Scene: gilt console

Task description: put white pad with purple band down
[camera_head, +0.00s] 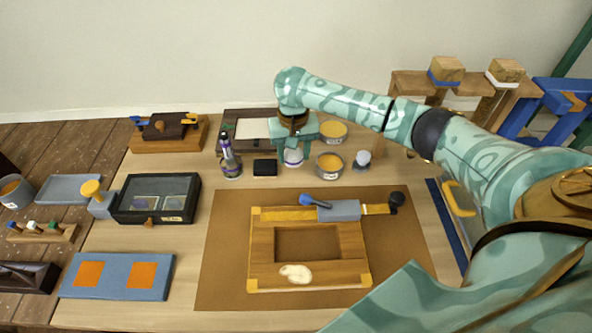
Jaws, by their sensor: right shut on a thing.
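The white pad with a purple band (293,158) shows just below my right gripper (293,145), at the back middle of the bench. My right gripper is shut on it and points down, hiding its upper part. I cannot tell whether the pad touches the surface under it. My left gripper is not in view.
Two tins with yellow contents (333,131) stand right of the gripper, the nearer one (329,165) close by. A wooden frame (309,281) lies on the brown mat (220,270), which has bare room.

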